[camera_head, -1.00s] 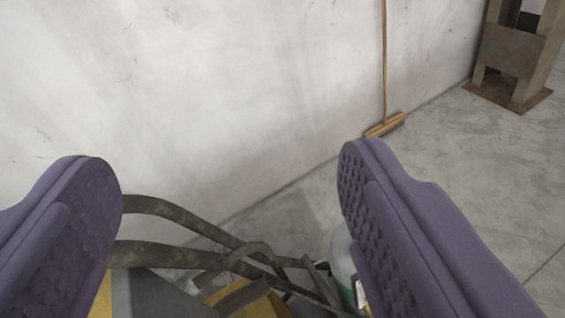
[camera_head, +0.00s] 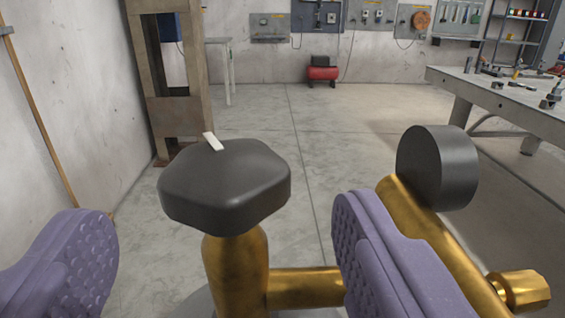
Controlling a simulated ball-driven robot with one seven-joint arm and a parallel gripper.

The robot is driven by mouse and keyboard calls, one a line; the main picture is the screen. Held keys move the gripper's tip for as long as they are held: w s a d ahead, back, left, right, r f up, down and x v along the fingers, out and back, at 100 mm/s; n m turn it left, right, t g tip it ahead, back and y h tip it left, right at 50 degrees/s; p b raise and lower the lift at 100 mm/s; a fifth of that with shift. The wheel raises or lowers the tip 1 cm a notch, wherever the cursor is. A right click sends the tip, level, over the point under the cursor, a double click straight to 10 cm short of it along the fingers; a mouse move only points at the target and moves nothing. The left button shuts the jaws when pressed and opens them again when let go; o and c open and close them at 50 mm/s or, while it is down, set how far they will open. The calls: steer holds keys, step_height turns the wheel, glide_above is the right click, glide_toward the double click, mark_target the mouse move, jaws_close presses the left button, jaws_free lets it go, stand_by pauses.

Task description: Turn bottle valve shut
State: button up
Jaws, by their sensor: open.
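The bottle valve has a brass body (camera_head: 236,268) with a dark grey, rounded-square knob (camera_head: 225,190) on top. A small white mark sits on the knob's far upper edge. A brass side arm runs right to a round black cap (camera_head: 438,166) and a brass hex fitting (camera_head: 524,291). My gripper (camera_head: 215,250) is open, with purple padded fingers left and right of the valve body. The knob is between and beyond the fingers, and I see no contact with it. The right finger covers part of the brass side arm. The bottle below is mostly hidden.
A white wall with a leaning broom handle (camera_head: 42,120) is at left. A rusty metal frame (camera_head: 172,85) stands behind the knob. A workbench (camera_head: 500,99) with tools is at right, and a red compressor (camera_head: 322,73) is at the back. The middle floor is open.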

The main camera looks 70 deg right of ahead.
mark_target(225, 142)
steer(key=b+x, duration=0.1)
steer(key=x, duration=0.6)
steer(key=shift+w+d, duration=0.2)
steer(key=shift+d, duration=0.05)
steer(key=c, duration=1)
